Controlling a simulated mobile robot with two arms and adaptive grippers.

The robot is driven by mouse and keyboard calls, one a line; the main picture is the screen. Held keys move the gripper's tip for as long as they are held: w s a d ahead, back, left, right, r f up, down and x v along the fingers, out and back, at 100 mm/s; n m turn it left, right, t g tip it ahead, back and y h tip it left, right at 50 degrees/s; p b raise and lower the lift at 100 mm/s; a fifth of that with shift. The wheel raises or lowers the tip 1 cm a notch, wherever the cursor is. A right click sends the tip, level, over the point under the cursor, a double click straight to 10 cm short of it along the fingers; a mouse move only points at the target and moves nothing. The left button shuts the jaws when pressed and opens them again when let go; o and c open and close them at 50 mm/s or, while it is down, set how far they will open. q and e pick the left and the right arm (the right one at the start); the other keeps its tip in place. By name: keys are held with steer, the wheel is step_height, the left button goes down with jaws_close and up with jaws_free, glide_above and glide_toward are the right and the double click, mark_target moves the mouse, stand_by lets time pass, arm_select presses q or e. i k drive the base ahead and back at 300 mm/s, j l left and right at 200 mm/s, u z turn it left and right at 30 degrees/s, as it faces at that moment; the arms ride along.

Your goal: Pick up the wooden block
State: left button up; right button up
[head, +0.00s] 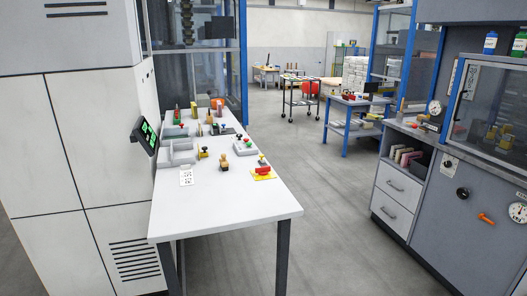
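A small tan-brown, wood-coloured piece (224,163) stands near the middle of the white table (218,212). It looks like the wooden block, but it is too small in the head view to be sure of its shape. Another small tan piece (209,118) stands farther back on the same table. Neither of my grippers is in view, and nothing is seen touching these pieces.
Grey trays (178,151), small stamp-like items and a red item (262,168) on a yellow pad share the table. A tall white cabinet (75,140) borders it at left. A grey workbench (470,190) stands at right. The floor (335,230) between is clear.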

mark_target(209, 117)
steer(key=i+l+z, duration=0.5)
steer(key=i+z, duration=0.25)
steer(key=i+l+z, duration=0.15)
steer(key=z, duration=0.25)
steer(key=i+j+z, duration=0.1)
steer(key=i+z, duration=0.3)
steer(key=i, duration=0.55)
steer(key=i+l+u, duration=0.1)
steer(key=i, duration=0.45)
steer(key=i+j+u, duration=0.1)
steer(key=i+u, duration=0.55)
steer(key=u, duration=0.2)
steer(key=i+u, duration=0.4)
steer(key=i+j+u, duration=0.1)
steer(key=i+u, duration=0.3)
steer(key=i, duration=0.35)
steer(key=i+l+u, duration=0.1)
steer(key=i+u, duration=0.3)
steer(key=i, duration=0.4)
